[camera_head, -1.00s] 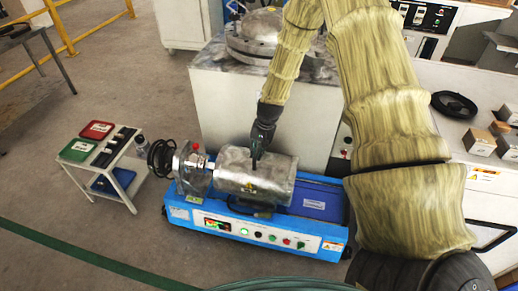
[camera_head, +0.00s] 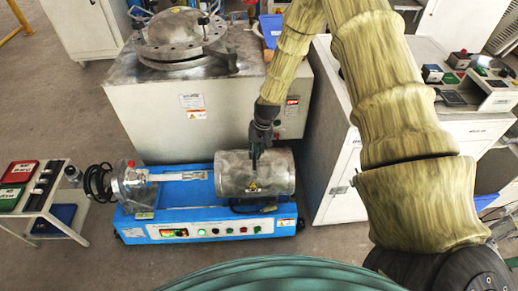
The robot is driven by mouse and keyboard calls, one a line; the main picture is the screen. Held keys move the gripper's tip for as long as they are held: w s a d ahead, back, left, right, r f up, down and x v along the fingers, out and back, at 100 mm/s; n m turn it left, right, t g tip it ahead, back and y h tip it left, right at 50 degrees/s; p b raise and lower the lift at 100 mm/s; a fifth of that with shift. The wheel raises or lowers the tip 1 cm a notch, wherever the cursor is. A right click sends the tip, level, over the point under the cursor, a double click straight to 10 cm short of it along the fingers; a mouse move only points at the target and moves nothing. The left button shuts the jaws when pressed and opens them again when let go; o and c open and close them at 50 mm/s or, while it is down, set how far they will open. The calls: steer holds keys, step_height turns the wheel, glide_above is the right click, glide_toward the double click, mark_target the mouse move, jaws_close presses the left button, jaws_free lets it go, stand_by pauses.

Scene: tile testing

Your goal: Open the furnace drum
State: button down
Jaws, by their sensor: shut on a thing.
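The furnace drum (camera_head: 280,173) is a grey metal cylinder lying on its side on the right part of a blue machine base (camera_head: 290,222). To its left, a metal rod-like holder (camera_head: 178,176) is exposed over the base, running from the round end flange (camera_head: 133,185). A clear gap separates flange and drum. My gripper (camera_head: 256,163) reaches down from above onto the drum's upper front and is shut on part of it, apparently its handle. The fingers hide the gripped part.
A control panel (camera_head: 212,230) runs along the base's front. A small side table (camera_head: 45,210) with red and green boxes stands at the left. A large grey cabinet with a round lidded vessel (camera_head: 180,38) is behind. A white cabinet (camera_head: 335,150) stands close on the right.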

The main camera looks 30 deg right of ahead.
steer(key=shift+d, duration=0.35)
steer(key=c, duration=1.5)
jaws_free()
steer(key=shift+o, duration=0.2)
step_height(320, 180, up, 12)
steer(key=s+d, duration=0.1)
steer(key=d, duration=0.1)
steer(key=shift+f, duration=0.1)
